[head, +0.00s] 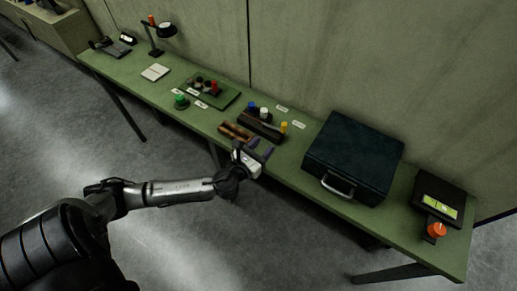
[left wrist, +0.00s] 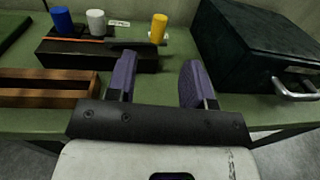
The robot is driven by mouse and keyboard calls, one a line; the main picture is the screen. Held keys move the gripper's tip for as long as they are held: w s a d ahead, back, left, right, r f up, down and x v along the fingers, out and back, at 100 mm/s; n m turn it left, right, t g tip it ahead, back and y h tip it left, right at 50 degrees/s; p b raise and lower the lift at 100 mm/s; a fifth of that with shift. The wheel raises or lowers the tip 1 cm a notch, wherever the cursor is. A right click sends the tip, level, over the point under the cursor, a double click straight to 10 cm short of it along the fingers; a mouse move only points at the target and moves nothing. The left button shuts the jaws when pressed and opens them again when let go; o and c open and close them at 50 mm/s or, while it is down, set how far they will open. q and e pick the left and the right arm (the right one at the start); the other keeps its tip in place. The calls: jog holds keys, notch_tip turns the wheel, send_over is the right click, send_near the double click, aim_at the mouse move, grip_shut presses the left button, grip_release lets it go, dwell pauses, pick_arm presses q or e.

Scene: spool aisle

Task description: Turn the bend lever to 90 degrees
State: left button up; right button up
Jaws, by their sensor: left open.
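A long black block (head: 258,126) stands on the green bench, with blue, white and yellow cylinders at its back. A dark bar lies along its top and seems to reach toward the yellow cylinder (head: 284,127); I cannot tell for sure which part is the bend lever. In the left wrist view, the block (left wrist: 85,57) has an orange strip on top, and the yellow cylinder (left wrist: 158,28) stands upright past its right end. My left gripper (head: 261,149) is open and empty in front of the block, its purple fingers apart from the lever parts. My right gripper is out of view.
A dark case (head: 355,150) with a metal handle stands right of the block. A brown slotted wooden piece (head: 234,131) lies left of it. A display unit (head: 440,200) and an orange knob (head: 437,230) are at the right end. The wall runs behind the bench.

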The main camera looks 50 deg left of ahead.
pick_arm(q)
jog(key=shift+s+d, duration=0.15)
jog(key=shift+s, duration=0.75)
jog(key=shift+c, duration=0.2)
jog(key=shift+r+p, duration=0.1)
jog(key=shift+p, duration=0.25)
jog(key=shift+c, duration=0.7)
jog(key=d+y+p, duration=0.1)
jog(key=s+d+n+y+p, duration=0.1)
jog(key=p, duration=0.1)
jog(key=s+d+f+n+g+y+p, duration=0.1)
jog(key=p, duration=0.1)
jog(key=shift+d+y, duration=0.3)
jog(key=shift+d, duration=0.1)
jog(key=c, duration=0.6)
jog(key=shift+d+n+p, duration=0.25)
jog(key=shift+n+p, duration=0.05)
jog(key=shift+p, duration=0.15)
grip_shut()
jog(key=b, duration=0.2)
send_near(283, 129)
jog(key=x, duration=0.7)
jog(key=shift+w+a, duration=0.1)
jog(key=shift+w, duration=0.15)
jog(key=shift+y+p, duration=0.3)
